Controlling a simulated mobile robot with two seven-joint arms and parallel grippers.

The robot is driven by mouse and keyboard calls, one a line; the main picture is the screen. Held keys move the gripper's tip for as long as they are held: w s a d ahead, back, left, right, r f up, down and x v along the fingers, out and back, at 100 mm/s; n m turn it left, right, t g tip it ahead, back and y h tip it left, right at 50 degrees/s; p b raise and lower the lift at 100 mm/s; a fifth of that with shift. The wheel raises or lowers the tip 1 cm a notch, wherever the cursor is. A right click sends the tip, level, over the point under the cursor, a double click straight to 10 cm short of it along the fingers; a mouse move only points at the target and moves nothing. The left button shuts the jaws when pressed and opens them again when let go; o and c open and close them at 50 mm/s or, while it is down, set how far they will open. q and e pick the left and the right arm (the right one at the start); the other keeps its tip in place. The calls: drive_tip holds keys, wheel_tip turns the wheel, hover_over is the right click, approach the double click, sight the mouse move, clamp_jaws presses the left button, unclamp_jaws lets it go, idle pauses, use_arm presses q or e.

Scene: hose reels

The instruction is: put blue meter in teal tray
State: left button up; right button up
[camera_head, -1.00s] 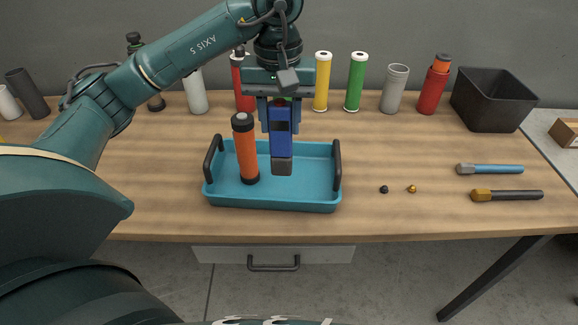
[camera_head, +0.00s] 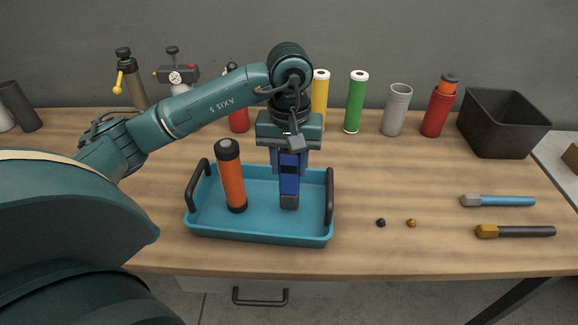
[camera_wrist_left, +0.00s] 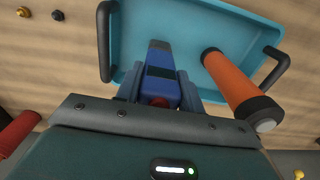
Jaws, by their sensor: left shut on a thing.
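The blue meter (camera_head: 289,180) is upright, with a dark display and a grey lower end, and my left gripper (camera_head: 290,160) is shut on its upper part. It is over the right half of the teal tray (camera_head: 262,238); I cannot tell whether its lower end touches the tray floor. The left wrist view also shows the meter (camera_wrist_left: 159,70) between the fingers, with the tray (camera_wrist_left: 127,40) behind it. An orange cylinder with black ends (camera_head: 231,178) stands in the tray's left half. My right gripper is not in view.
Several cylinders stand along the back, including a green one (camera_head: 356,103) and a grey one (camera_head: 396,110). A black bin (camera_head: 503,125) is at the back right. Two tools, one blue-handled (camera_head: 500,201), and two small knobs lie right of the tray. The table between is clear.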

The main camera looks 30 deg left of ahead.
use_arm(q)
drive_tip(key=shift+f, duration=0.75)
drive_tip(key=shift+f+b, duration=0.25)
drive_tip(key=shift+b, duration=0.05)
drive_tip(key=o, duration=0.9)
drive_tip(key=shift+r, duration=0.1)
drive_tip(key=o, duration=0.4)
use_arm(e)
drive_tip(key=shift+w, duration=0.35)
